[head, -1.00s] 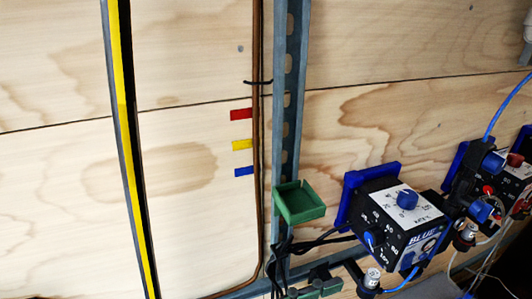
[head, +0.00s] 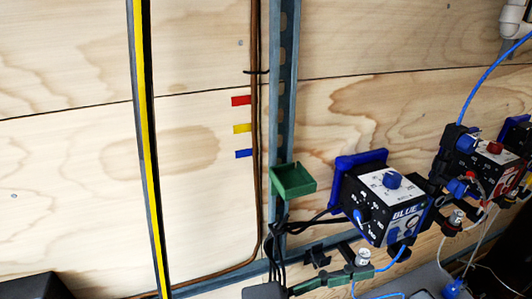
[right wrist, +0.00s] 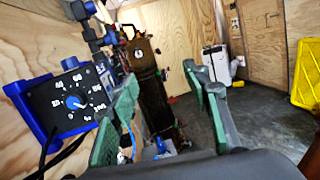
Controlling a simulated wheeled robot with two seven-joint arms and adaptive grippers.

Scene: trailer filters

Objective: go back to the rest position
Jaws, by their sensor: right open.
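My right gripper (right wrist: 160,82) shows in the right wrist view as two green-padded fingers, spread wide with nothing between them. A blue-backed black dial box (right wrist: 72,103) stands left of the fingers. In the head view, green and dark parts that look like my right gripper (head: 340,277) are at the bottom, just below the dial box marked BLUE (head: 385,207); they overlap closely and I cannot tell whether they touch. My left gripper is not recognisable in the head view; a dark shape lies at the bottom left corner.
A green tray (head: 292,181) sits on a vertical metal rail (head: 283,110). A red-labelled device (head: 490,168) with blue tubing is on the right. The right wrist view shows open floor (right wrist: 265,125) and a yellow panel (right wrist: 308,75).

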